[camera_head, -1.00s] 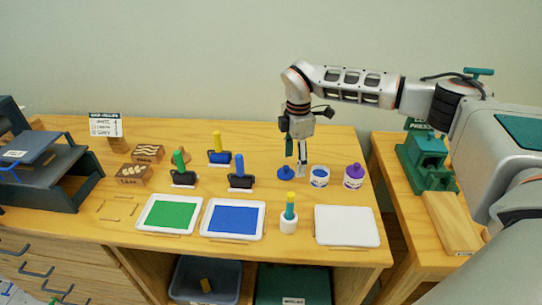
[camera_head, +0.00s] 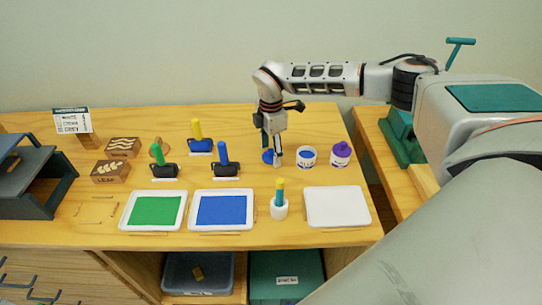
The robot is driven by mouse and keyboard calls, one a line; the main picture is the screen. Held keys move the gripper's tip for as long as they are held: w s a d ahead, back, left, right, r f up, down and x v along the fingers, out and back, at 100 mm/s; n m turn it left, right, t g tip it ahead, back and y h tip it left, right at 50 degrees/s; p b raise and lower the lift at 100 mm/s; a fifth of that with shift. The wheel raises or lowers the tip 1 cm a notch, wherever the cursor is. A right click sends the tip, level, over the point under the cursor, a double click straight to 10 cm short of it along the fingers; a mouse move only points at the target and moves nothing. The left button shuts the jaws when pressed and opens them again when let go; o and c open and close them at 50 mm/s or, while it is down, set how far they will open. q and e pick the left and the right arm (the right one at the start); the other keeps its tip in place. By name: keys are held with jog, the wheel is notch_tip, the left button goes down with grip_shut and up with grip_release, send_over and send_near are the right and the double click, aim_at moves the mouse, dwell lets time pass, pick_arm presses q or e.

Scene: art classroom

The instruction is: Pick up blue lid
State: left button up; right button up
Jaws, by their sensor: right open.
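The blue lid (camera_head: 268,156) lies on the table top, left of a white open jar of blue paint (camera_head: 306,157). My right gripper (camera_head: 272,160) points down at the lid from above, with its fingers open and apart on either side of it. The fingers hide part of the lid. Whether they touch it I cannot tell. My left gripper is not in view.
A jar with a purple lid (camera_head: 341,154) stands right of the paint jar. In front are a white cup with a teal-and-yellow tool (camera_head: 279,207), a blank white tray (camera_head: 337,222), a blue tray (camera_head: 222,226) and a green tray (camera_head: 153,226). Brayers stand to the left.

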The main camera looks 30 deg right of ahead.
jog(key=shift+f, duration=0.1)
jog(key=c, duration=0.9)
jog(key=shift+o, duration=0.2)
